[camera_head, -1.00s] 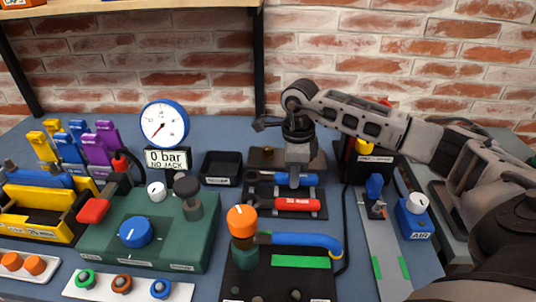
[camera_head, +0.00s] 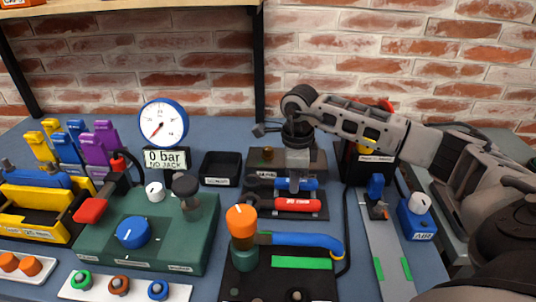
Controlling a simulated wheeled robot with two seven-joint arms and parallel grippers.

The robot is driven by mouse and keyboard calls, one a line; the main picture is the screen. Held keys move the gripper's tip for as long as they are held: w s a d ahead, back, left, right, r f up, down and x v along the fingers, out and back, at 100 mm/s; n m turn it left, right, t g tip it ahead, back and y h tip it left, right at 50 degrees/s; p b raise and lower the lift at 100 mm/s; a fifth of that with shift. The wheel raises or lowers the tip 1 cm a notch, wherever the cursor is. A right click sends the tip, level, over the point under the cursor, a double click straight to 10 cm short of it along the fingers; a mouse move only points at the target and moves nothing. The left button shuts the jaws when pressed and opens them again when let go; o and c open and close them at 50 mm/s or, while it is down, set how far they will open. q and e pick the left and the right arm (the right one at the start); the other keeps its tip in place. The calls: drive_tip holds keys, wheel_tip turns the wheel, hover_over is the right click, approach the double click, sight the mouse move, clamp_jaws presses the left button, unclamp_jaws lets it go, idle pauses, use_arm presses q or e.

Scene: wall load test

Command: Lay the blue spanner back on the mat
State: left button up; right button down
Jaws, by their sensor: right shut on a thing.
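The blue spanner (camera_head: 309,184) lies level over the upper part of the dark mat (camera_head: 311,215). Its dark head points left. My right gripper (camera_head: 295,187) points straight down and is shut on the spanner's blue handle. I cannot tell whether the spanner touches the mat or is just above it. A red spanner (camera_head: 297,204) labelled "30 mm" lies on the mat, just in front of the blue one. My left gripper does not show.
A black tray (camera_head: 220,168) stands left of the mat. In front is a dark plate with an orange-topped post (camera_head: 241,221) and blue lever (camera_head: 305,241). A green pump unit (camera_head: 150,228) is left. A blue AIR box (camera_head: 416,220) stands right.

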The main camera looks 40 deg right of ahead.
drive_tip(key=shift+f+b, duration=0.35)
drive_tip(key=shift+f, duration=0.2)
drive_tip(key=c, duration=0.8)
unclamp_jaws()
drive_tip(key=shift+r, duration=0.1)
drive_tip(key=shift+r, duration=0.2)
